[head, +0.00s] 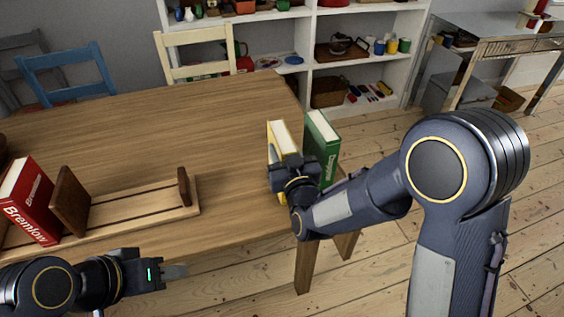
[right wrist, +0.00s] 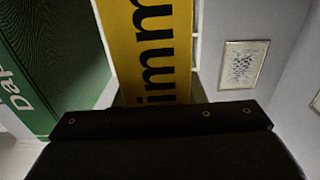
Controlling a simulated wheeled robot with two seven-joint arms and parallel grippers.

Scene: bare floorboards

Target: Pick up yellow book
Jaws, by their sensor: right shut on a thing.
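The yellow book (head: 286,138) stands upright near the right edge of the wooden table in the head view. My right gripper (head: 279,165) is shut on the yellow book and covers its lower part. In the right wrist view the yellow book (right wrist: 155,50) shows large black letters and runs down to the dark gripper body. I cannot tell whether its bottom touches the table. My left gripper (head: 180,271) is low at the left, in front of the table and away from the books.
A green book (head: 323,140) stands right beside the yellow one. A wooden book rack (head: 130,212) with a red book (head: 28,205) lies on the table at left. Chairs (head: 205,40) and a white shelf (head: 307,60) stand behind. The table's middle is clear.

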